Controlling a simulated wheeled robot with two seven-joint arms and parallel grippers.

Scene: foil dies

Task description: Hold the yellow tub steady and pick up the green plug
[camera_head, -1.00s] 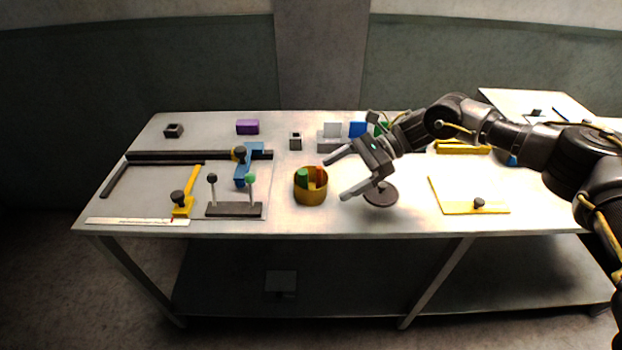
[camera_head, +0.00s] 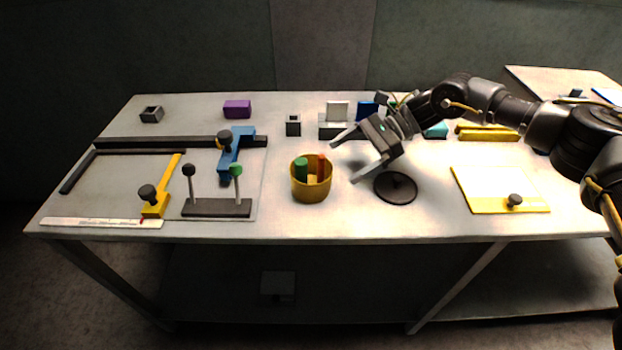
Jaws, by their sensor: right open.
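The yellow tub (camera_head: 311,191) stands upright near the front middle of the table. My left gripper is not in view.
A dark round disc (camera_head: 395,188) lies below my right gripper. Left are a stand with two ball-topped posts (camera_head: 217,207), a blue bracket (camera_head: 236,150) and a yellow clamp (camera_head: 156,202). A yellow-edged white plate (camera_head: 498,190) lies right. The table in front of the tub is clear.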

